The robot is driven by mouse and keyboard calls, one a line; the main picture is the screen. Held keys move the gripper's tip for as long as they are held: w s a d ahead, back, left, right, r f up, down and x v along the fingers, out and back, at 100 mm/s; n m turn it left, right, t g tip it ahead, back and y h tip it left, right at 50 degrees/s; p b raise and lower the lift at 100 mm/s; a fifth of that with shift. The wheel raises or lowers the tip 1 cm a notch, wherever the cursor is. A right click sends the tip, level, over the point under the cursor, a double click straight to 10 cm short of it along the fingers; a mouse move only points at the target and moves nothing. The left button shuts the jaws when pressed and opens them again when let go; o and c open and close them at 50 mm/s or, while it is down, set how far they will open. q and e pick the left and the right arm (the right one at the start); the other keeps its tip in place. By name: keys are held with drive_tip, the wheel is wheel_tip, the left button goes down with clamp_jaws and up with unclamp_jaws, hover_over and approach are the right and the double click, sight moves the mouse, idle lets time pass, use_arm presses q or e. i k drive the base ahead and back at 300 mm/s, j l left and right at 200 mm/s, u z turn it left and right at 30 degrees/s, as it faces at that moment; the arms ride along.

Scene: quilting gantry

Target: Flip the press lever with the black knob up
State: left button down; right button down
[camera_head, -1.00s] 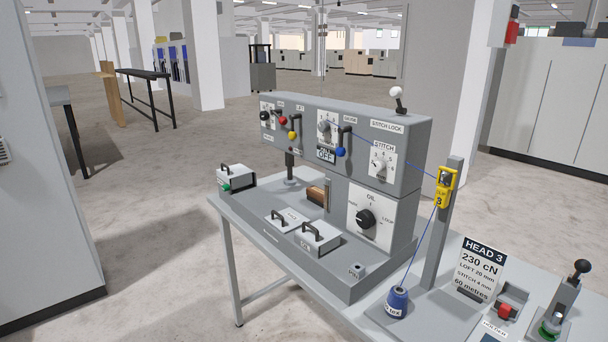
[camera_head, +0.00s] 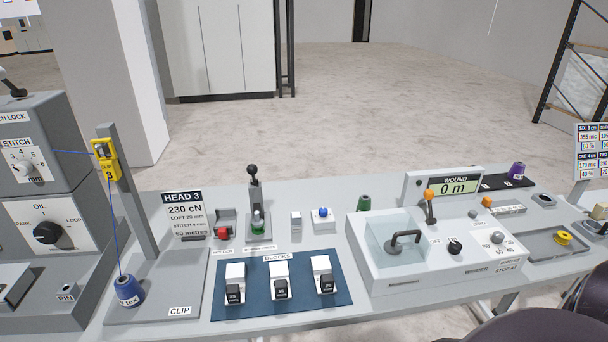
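The press lever (camera_head: 255,192) stands on the table behind the blue blocks mat, a little left of the middle of the view. Its round black knob (camera_head: 253,170) is at the top, above a grey upright body. A green piece (camera_head: 258,222) sits at the foot of the press. Nothing touches the lever. Whether the lever itself is raised or folded against its body is hard to tell at this size. Neither of my grippers shows in this view.
A red-topped holder (camera_head: 223,226) and the HEAD 3 card (camera_head: 184,215) stand left of the press. A small grey block (camera_head: 296,222) and a blue-button box (camera_head: 323,217) stand right. The blue mat (camera_head: 252,303) with three blocks lies in front. The winder (camera_head: 365,262) is farther right.

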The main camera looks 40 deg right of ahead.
sight(252, 169)
drive_tip(key=j+z, duration=0.1)
drive_tip(key=z, duration=0.85)
